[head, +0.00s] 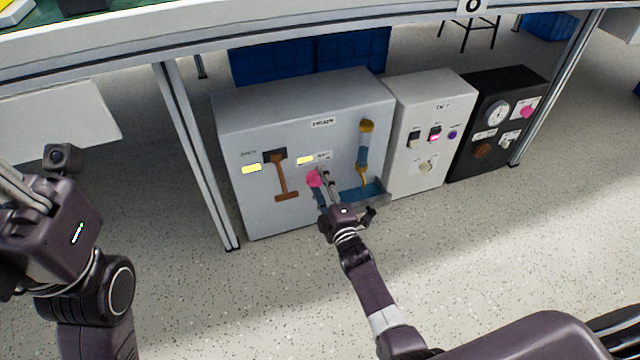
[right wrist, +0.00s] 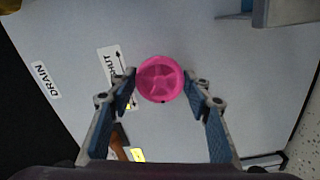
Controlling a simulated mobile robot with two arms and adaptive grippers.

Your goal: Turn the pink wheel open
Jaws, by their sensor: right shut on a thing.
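The pink wheel (head: 313,178) is a small round handle low on the front of the large grey cabinet (head: 240,205). In the right wrist view the pink wheel (right wrist: 160,79) shows face-on, with spokes inside its rim. My right gripper (head: 322,180) is at the wheel, and its two blue-padded fingers (right wrist: 160,82) hold the rim from both sides. A label reading "SHUT" (right wrist: 109,66) with an arrow is beside the wheel. My left arm is at the left edge, and its fingertips do not show clearly.
The cabinet also carries a brown lever (head: 281,175), a yellow-and-blue tube (head: 364,150) and a blue tray (head: 362,194). A white box (head: 428,135) and a black box (head: 495,120) with knobs stand to the right. A table leg (head: 197,155) is close on the left.

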